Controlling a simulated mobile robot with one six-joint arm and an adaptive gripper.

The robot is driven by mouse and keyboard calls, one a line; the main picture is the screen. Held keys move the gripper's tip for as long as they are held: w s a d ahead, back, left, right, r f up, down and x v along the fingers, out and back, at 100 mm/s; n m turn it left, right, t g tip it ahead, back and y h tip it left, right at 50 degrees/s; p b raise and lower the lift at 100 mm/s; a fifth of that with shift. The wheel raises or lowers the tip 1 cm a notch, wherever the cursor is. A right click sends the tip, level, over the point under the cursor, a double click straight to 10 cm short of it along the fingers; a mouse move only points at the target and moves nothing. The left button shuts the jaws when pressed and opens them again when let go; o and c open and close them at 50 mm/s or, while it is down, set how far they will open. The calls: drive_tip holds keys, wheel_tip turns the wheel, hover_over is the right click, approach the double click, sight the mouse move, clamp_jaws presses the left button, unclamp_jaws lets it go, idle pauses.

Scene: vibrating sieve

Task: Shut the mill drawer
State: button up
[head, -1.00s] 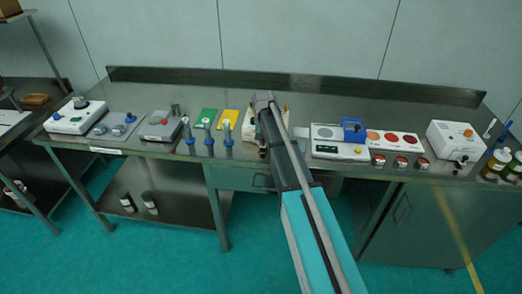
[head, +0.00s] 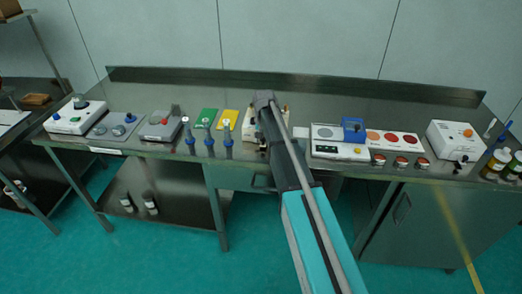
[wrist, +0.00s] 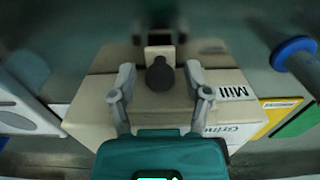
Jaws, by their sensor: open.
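The mill is a cream box marked "Mill" in the wrist view (wrist: 95,108). In the head view the mill (head: 249,130) is largely hidden behind my arm. A dark rounded knob (wrist: 160,74) shows at the mill, with a small pale block (wrist: 159,52) beside it. I cannot tell clearly how far the drawer is out. My gripper (wrist: 161,88) is open, with one finger on each side of the knob and a visible gap to it on both sides. It appears empty.
A white device with a blue block (head: 353,129) stands to the right. Bare steel bench lies behind. A bench drawer (head: 232,177) is below the front edge.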

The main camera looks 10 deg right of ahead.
wheel_tip(320, 180, up, 8)
drive_tip(key=p, duration=0.8)
drive_tip(key=shift+s, duration=0.1)
idle(0.5)
drive_tip(key=s+n, duration=0.3)
drive_tip(key=s, duration=2.6)
drive_tip(key=shift+s+n, duration=0.15)
drive_tip(key=shift+n, duration=0.15)
